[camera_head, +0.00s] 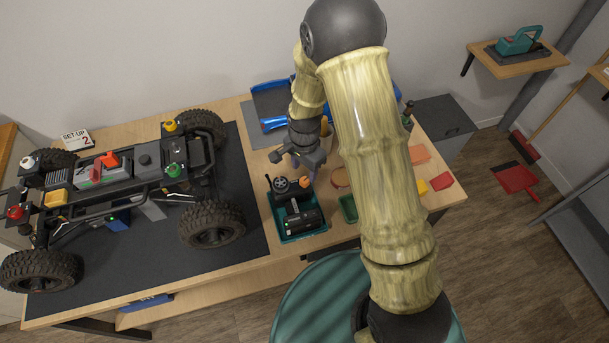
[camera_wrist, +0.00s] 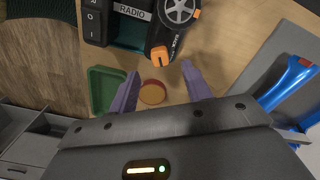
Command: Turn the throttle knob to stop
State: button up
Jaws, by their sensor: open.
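A black radio transmitter (camera_head: 295,220) stands in a teal tray (camera_head: 304,238) on the bench. It has a grey spoked wheel (camera_head: 281,184) and an orange knob-like part (camera_head: 305,182), which may be the throttle knob. In the wrist view the orange part (camera_wrist: 160,56) sits at the end of a black arm below the wheel (camera_wrist: 178,10). My gripper (camera_head: 296,168) is open and empty above the bench, just behind the transmitter. In the wrist view its purple fingertips (camera_wrist: 160,70) are spread either side of the orange part, seemingly apart from it. I cannot make out a stop mark.
A crawler (camera_head: 130,175) with large tyres stands on a dark mat at left. A green tray (camera_wrist: 105,88) and a round red-orange dish (camera_wrist: 152,92) lie near my gripper. A blue-handled tool (camera_wrist: 288,82) lies at right. Coloured blocks (camera_head: 420,155) lie beyond my arm.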

aim_at(304, 180)
notch_tip(304, 180, down, 5)
jog(key=shift+r, duration=0.1)
dwell(0.3)
jog(key=c, duration=1)
jog(key=shift+n, duration=0.5)
jog(key=n+b, duration=0.1)
jog(key=n, duration=0.9)
jog(key=shift+n+b, duration=0.3)
